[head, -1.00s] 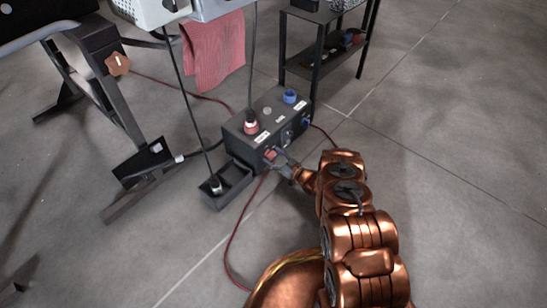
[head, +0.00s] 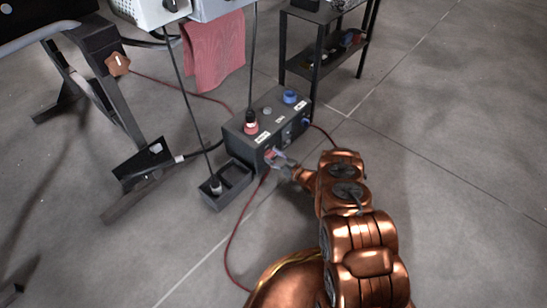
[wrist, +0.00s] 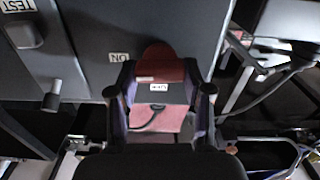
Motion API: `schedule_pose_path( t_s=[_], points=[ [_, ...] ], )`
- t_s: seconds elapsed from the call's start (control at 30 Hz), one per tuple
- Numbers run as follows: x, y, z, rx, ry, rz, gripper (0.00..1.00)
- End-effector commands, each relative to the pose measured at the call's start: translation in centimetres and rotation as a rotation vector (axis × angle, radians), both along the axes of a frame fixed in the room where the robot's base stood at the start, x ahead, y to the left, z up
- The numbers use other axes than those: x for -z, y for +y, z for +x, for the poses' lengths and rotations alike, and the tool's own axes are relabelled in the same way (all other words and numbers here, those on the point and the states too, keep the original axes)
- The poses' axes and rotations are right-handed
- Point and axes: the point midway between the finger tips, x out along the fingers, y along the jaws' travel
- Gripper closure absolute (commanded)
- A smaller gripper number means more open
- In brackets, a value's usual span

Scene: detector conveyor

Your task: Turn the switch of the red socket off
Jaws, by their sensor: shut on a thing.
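The dark socket box (head: 240,142) stands on the floor in the head view, with a red socket (head: 250,127) holding a plug on its top. A red switch (head: 269,153) shows on its front face. My gripper (head: 280,159) is at that face and partly covers the switch. In the wrist view the red switch (wrist: 163,65) sits between the two fingers of my gripper (wrist: 159,91), which are shut on it. An upside-down ON label (wrist: 119,57) is left of it and an OFF label (wrist: 158,87) is just below it. The exact switch angle is hard to tell.
A blue socket (head: 290,97) is on the box top at right. A red cable (head: 236,228) runs over the floor. A black shelf (head: 318,62) and a red cloth (head: 213,52) are behind.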

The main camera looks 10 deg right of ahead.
Motion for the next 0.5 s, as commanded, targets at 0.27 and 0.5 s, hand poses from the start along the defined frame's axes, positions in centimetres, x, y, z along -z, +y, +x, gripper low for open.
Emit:
schedule_pose_path(
  t_s=[0.27,0.5],
  points=[
    [0.03,0.19,-0.06,-0.002,-0.118,-0.161,0.85],
    [0.07,0.22,-0.12,-0.001,-0.252,-0.346,0.85]
  ],
)
